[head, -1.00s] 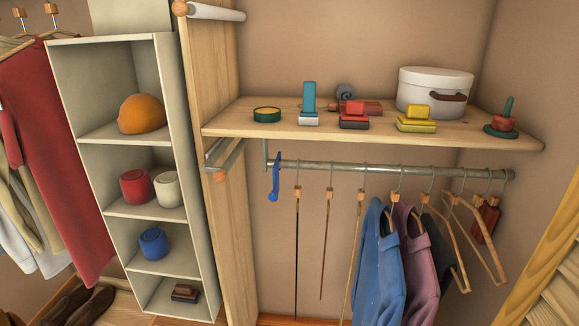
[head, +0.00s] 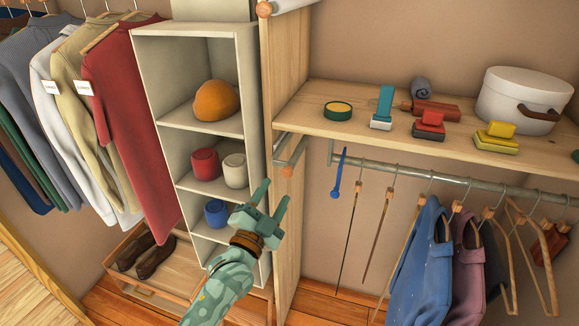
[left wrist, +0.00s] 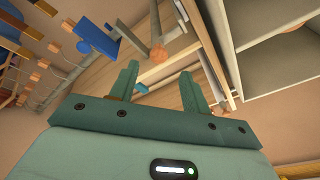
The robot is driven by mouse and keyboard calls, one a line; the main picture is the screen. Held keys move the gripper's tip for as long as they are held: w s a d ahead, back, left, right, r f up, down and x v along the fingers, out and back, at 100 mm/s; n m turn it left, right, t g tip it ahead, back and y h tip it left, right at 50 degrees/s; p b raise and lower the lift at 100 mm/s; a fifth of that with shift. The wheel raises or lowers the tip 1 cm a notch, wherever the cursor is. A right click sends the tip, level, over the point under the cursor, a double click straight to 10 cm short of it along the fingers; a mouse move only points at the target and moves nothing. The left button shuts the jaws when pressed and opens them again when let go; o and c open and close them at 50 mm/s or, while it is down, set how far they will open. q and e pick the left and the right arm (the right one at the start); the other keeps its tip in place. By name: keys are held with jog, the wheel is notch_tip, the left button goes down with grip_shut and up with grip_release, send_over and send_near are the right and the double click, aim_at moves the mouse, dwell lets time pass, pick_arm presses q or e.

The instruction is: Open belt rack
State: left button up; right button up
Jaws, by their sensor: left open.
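What looks like the belt rack (head: 292,152) is a pair of short rails with a round wooden knob at the front, mounted on the side of the pine upright panel beside the shelf tower. The rails lie close against the panel. My left gripper (head: 272,190) is open and empty, just below and in front of the knob in the head view, and does not visibly touch it. In the left wrist view, my two fingers (left wrist: 159,72) stand apart, with a wooden knob (left wrist: 158,53) beyond them. My right gripper is not in view.
A pine shelf (head: 365,125) with boxes and brushes is right of the panel. The shelf tower (head: 196,135) with cap and mugs stands left. A shoe drawer (head: 140,285) is low left.

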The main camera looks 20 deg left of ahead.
aim_at(285, 175)
pick_arm(q)
jog(key=x, duration=0.9)
jog(key=shift+w+d+b, duration=0.1)
jog(key=shift+w+b, duration=0.3)
jog(key=shift+c, duration=0.2)
jog(key=shift+r, duration=0.1)
grip_shut()
